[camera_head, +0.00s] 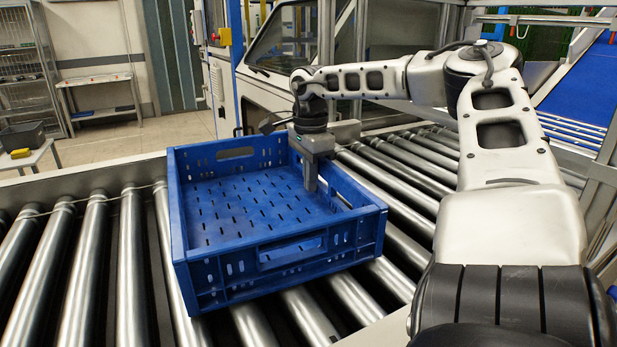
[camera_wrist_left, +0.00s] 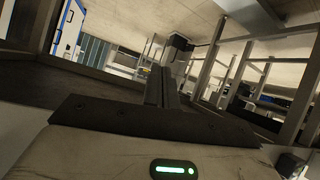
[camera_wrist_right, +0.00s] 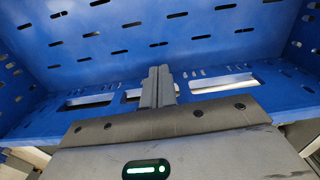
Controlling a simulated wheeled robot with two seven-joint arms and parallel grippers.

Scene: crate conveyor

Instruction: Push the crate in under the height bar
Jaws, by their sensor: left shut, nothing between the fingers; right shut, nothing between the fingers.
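An open blue crate (camera_head: 280,275) with slotted walls and floor sits upright and empty on the rollers, turned slightly. My right gripper (camera_head: 310,186) reaches down inside the crate, beside its right wall. Its fingers are shut with nothing between them. In the right wrist view the shut fingers (camera_wrist_right: 158,85) stand in front of the crate's slotted blue surface (camera_wrist_right: 190,35); I cannot tell whether they touch it. My left gripper (camera_wrist_left: 161,85) is shut and empty in the left wrist view, away from the crate. A grey horizontal bar (camera_head: 545,20) is at upper right; I cannot tell whether it is the height bar.
Metal rollers (camera_head: 85,265) run left of the crate, and bare rollers (camera_head: 410,160) continue to its right. A machine cabinet with a window (camera_head: 290,50) stands behind. A blue belt (camera_head: 585,85) lies at far right. A side table with a grey bin (camera_head: 22,137) is at left.

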